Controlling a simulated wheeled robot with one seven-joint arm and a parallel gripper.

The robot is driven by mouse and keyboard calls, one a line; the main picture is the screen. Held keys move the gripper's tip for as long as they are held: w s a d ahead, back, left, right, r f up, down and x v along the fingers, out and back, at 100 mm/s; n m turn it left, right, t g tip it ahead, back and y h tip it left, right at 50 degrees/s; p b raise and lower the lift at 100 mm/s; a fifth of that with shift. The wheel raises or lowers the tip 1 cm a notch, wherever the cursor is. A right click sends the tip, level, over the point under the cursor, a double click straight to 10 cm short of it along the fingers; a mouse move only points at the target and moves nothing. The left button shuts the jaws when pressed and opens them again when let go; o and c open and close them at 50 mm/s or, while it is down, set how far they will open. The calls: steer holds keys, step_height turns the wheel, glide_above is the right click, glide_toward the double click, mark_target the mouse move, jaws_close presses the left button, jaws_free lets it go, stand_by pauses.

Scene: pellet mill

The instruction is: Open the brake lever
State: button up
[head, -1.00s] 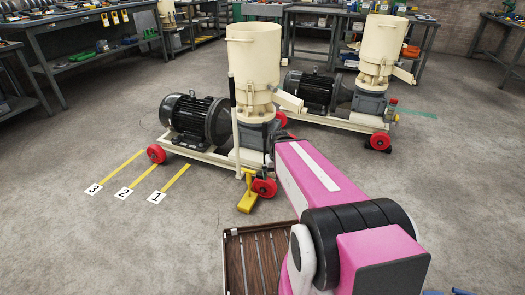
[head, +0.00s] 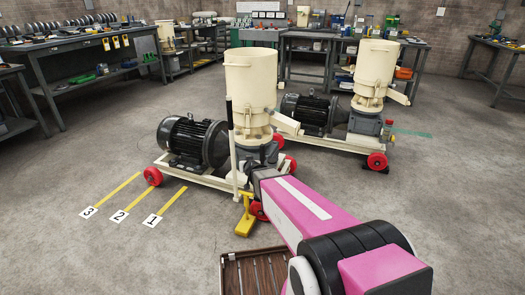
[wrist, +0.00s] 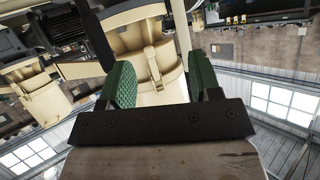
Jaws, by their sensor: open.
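The nearer pellet mill has a cream hopper (head: 251,85) and a dark motor (head: 190,138). A tall cream lever (head: 234,155) with a black grip (head: 230,113) stands upright at its front; it looks like the brake lever. In the head view, my arm reaches the mill's front just right of the lever's lower part, and my fingertips are hidden. In the wrist view, which looks upside down, my gripper (wrist: 162,85) is open with green pads apart. The cream mill body (wrist: 145,50) shows beyond them. A thin cream bar (wrist: 183,40) by the right pad may be the lever; contact is unclear.
A yellow piece (head: 244,222) sits on the floor near a red wheel (head: 258,210). A second mill (head: 375,75) stands behind right. Numbered yellow floor marks (head: 152,220) lie left. Workbenches (head: 85,40) line the room. Floor at the left front is clear.

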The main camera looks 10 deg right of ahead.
mark_target(262, 150)
steer(key=w+d+m+h, duration=0.2)
steer(key=w+d+h, duration=0.1)
steer(key=w, duration=0.1)
steer(key=w+d+m+t+h, duration=0.1)
steer(key=w+d+m+h, duration=0.1)
steer(key=w+d+h, duration=0.2)
steer(key=w+d+f+m+t+h, duration=0.1)
steer(key=w+d+m+h, duration=0.1)
steer(key=w, duration=0.4)
steer(key=shift+d+f+h, duration=0.1)
steer(key=shift+d+h, duration=0.6)
steer(key=shift+h, duration=0.2)
jaws_close()
steer(key=shift+d, duration=0.1)
